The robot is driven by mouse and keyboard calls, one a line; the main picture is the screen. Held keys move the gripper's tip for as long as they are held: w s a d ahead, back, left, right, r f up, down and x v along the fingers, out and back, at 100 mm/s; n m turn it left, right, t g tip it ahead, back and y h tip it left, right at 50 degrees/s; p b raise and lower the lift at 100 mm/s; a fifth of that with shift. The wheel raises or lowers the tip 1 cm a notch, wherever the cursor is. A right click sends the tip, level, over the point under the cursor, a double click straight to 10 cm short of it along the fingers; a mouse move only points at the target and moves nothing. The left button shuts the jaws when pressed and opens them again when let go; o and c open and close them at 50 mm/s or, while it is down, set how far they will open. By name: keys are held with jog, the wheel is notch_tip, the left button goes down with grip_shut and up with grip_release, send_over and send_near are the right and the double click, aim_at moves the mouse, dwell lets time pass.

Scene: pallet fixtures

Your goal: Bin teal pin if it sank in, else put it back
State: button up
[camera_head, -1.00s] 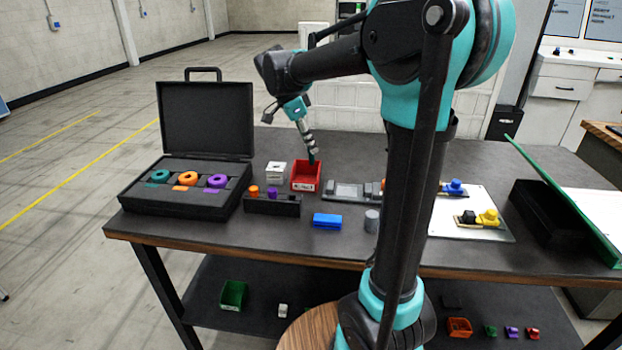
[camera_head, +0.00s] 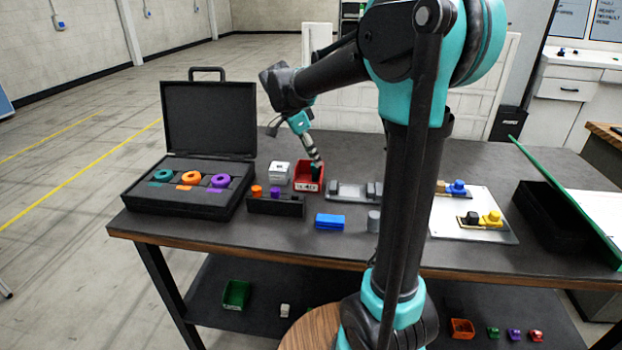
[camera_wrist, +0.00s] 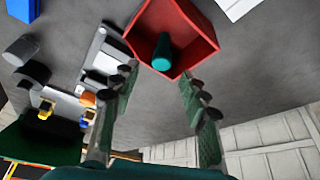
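The teal pin (camera_wrist: 162,52) is inside the red bin (camera_wrist: 200,28), near its bottom, in the wrist view. My gripper (camera_wrist: 160,80) is open, its two fingers spread on either side below the pin in that picture, with nothing between the tips. In the head view my gripper (camera_head: 316,168) reaches down at the red bin (camera_head: 308,186); the pin cannot be made out there. A black holder (camera_head: 289,209) in front of the bin carries an orange pin (camera_head: 256,191) and a purple pin (camera_head: 275,192). The open black case (camera_head: 150,199) holds teal, orange and purple rings.
A white block (camera_head: 279,171) stands just left of the bin. A grey fixture (camera_head: 352,192) is to the right. A blue block (camera_head: 329,221) and grey cylinder (camera_head: 374,221) stand near the front. My arm hides part of the table's middle.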

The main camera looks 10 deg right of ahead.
jog(key=shift+r, duration=0.1)
jog(key=v, duration=1.1)
jog(key=shift+a+r, duration=0.25)
jog(key=shift+r, duration=0.1)
jog(key=shift+s, duration=0.15)
